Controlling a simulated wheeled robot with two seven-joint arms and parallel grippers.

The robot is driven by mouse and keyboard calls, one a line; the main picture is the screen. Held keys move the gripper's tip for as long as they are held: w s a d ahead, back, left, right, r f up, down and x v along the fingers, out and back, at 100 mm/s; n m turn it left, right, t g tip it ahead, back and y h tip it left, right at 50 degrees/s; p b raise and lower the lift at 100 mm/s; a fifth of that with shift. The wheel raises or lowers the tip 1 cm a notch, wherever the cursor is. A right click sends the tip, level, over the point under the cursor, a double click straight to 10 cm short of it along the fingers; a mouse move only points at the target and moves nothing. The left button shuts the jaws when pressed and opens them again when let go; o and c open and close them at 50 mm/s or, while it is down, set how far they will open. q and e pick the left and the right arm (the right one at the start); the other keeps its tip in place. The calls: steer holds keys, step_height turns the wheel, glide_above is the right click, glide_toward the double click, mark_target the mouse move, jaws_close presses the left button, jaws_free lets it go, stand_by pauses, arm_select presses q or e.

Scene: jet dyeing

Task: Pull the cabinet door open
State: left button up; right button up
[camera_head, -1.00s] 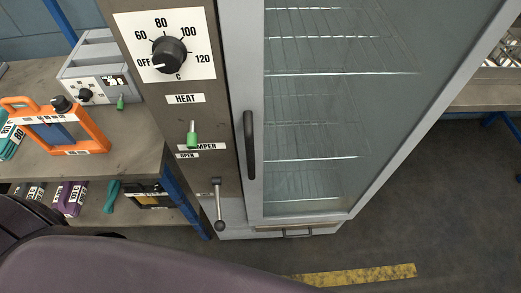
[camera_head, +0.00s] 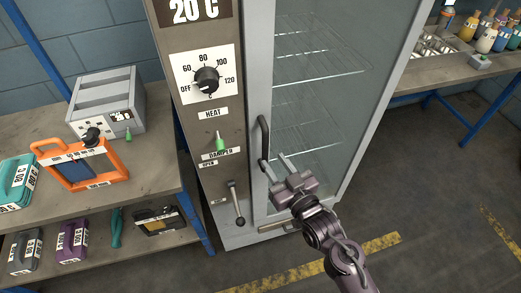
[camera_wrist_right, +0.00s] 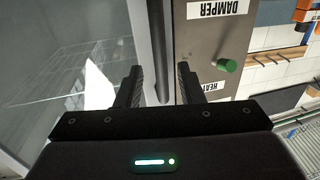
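The tall grey cabinet's glass door (camera_head: 335,100) appears shut, with wire shelves behind it. Its dark vertical handle (camera_head: 263,135) is on the door's left edge. My right gripper (camera_head: 275,160) is at the lower part of this handle, fingers pointing toward the cabinet. In the right wrist view, the handle (camera_wrist_right: 158,40) runs between the two fingers of my open right gripper (camera_wrist_right: 159,80), with a visible gap on each side. My left gripper is not in view.
Left of the door, the control panel (camera_head: 208,128) carries a dial (camera_head: 207,80), a green-tipped switch (camera_head: 220,145) and a ball-ended lever (camera_head: 236,203). A bench (camera_head: 150,150) with boxes stands left. Another table (camera_head: 440,75) with bottles stands right. Floor in front is open.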

mark_target(267, 152)
steer(key=p+x, duration=0.1)
steer(key=x, duration=0.3)
steer(key=shift+w+a+r, duration=0.1)
steer(key=shift+w, duration=0.2)
steer(key=shift+w+a, duration=0.25)
steer(key=shift+w, duration=0.05)
steer(key=shift+w+a, duration=0.2)
steer(key=shift+w, duration=0.15)
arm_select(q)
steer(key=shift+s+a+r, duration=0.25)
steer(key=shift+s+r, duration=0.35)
arm_select(e)
steer(key=shift+c, duration=0.4)
jaws_close()
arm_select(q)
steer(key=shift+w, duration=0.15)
